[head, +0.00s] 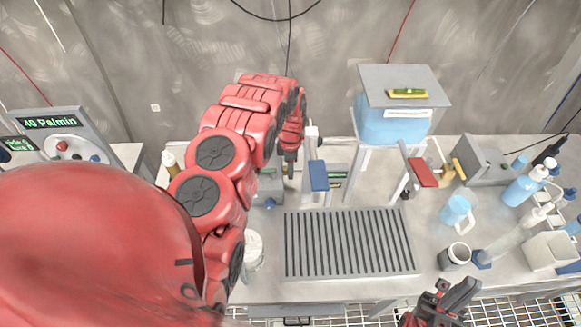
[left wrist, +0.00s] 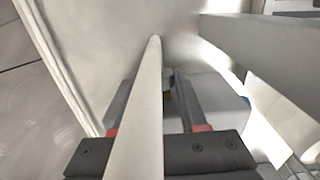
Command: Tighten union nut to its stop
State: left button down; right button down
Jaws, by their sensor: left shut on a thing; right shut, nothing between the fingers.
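My left arm reaches to the back of the bench. My left gripper (head: 290,165) is beside a grey upright stand with a blue handle (head: 319,175). In the left wrist view its fingers (left wrist: 168,100) are closed around a small grey and brass-coloured piece (left wrist: 168,92), apparently the union nut. A pale tube (left wrist: 148,110) crosses in front and hides much of it, so its seating cannot be seen. My right gripper (head: 452,296) is shut and empty at the bottom front edge, away from the bench objects.
A slotted grey drain tray (head: 345,243) lies mid-bench. A blue jug (head: 457,211), a dark cup (head: 455,256) and bottles (head: 522,188) crowd the right. A console (head: 60,140) stands left.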

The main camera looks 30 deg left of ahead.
pick_arm(q)
jog(key=shift+w+f+g+h+b, duration=0.3)
jog(key=shift+g+h+b, duration=0.55)
jog(key=shift+b, duration=3.35)
jog(key=shift+s+r+g+b, duration=0.1)
jog(key=shift+r+g+b, duration=0.25)
jog(key=shift+b, duration=0.15)
jog(key=shift+c, duration=2.2)
grip_release()
